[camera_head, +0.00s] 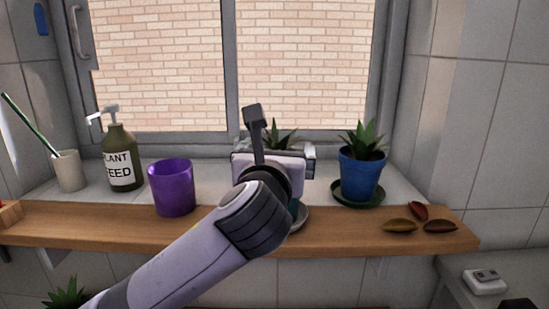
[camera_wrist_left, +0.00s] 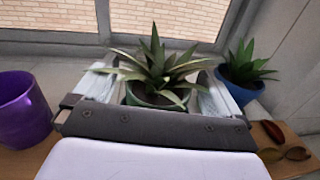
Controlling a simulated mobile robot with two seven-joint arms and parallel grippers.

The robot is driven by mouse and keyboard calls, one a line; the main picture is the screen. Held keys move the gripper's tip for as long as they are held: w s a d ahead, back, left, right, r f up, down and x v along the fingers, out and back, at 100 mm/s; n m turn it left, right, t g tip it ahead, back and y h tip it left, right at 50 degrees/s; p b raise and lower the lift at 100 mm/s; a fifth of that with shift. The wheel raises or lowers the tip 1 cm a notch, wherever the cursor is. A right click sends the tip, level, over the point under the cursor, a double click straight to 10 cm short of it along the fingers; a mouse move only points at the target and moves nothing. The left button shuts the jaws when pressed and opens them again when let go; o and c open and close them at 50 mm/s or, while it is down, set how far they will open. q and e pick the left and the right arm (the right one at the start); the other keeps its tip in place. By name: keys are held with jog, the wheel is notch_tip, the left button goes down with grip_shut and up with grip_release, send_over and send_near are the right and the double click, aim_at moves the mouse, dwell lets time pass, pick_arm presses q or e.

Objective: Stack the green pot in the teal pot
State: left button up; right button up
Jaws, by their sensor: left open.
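My left gripper (camera_head: 274,158) is in front of a potted plant (camera_head: 280,138) on the window ledge and hides most of it. In the left wrist view the open fingers of the left gripper (camera_wrist_left: 158,92) stand either side of a green-rimmed pot (camera_wrist_left: 140,97) holding a spiky plant. I cannot tell whether they touch it. In the head view a sliver of teal pot (camera_head: 299,211) shows below the gripper, above a pale saucer (camera_head: 302,221). Whether the green rim and the teal sliver are one pot or two is hidden. My right gripper is not in view.
A purple pot (camera_head: 172,188) stands left of the gripper. A blue pot (camera_head: 361,178) with a plant stands right, on a green saucer (camera_head: 372,200). Seed pods (camera_head: 400,226) lie on the wooden shelf (camera_head: 345,232). A plant feed bottle (camera_head: 121,160) is far left; the window is behind.

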pick_arm(q)
jog(key=s+a+b, duration=0.1)
jog(key=s, duration=1.1)
jog(key=shift+a+r, duration=0.15)
jog(key=shift+a, duration=0.1)
